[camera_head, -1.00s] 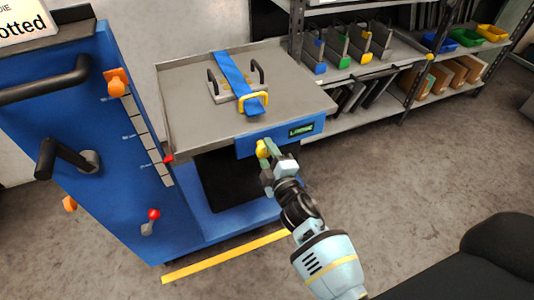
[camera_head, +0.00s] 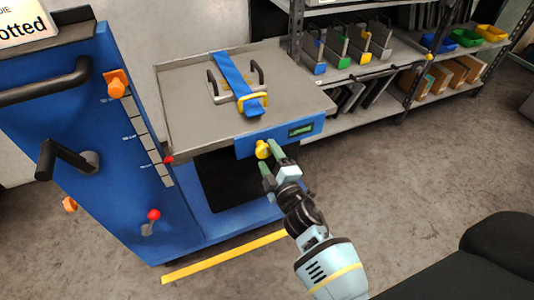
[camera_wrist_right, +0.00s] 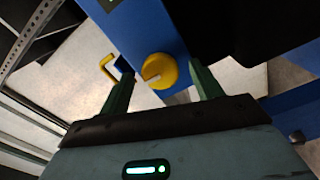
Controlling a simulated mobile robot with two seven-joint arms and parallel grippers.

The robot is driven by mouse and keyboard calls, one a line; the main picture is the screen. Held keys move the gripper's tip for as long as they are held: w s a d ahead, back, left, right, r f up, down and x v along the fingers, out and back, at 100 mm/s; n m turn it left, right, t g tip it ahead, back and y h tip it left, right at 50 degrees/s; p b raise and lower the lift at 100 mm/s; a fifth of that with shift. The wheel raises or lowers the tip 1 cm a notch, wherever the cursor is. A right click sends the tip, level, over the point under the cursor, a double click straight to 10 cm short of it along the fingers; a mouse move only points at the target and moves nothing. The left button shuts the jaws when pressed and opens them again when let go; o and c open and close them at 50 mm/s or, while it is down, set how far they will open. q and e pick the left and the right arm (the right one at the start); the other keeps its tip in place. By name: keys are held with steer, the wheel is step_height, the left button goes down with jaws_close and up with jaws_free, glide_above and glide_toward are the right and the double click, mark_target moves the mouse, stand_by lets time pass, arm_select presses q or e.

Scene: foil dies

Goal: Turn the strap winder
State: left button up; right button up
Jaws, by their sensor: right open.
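The strap winder appears as a round yellow knob (camera_head: 262,149) on the blue front panel (camera_head: 300,132) of the tray table. A blue strap (camera_head: 233,76) runs over a grey plate with dark handles on the table, and a yellow buckle (camera_head: 253,101) sits at its front end. My right gripper (camera_head: 268,158) is open just in front of the knob. In the right wrist view the knob (camera_wrist_right: 159,71), with a pale mark on its face, shows between the two spread green fingers, not gripped. My left gripper is not in view.
A blue cabinet (camera_head: 100,190) with dark handles and orange and red knobs stands at the left. Shelving with coloured bins (camera_head: 463,37) is at the back right. A yellow line (camera_head: 225,257) marks the floor.

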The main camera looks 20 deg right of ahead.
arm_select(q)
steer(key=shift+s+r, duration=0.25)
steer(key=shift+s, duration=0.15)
arm_select(e)
steer(key=s, duration=0.6)
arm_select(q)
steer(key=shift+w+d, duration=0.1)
arm_select(e)
steer(key=shift+d, duration=0.15)
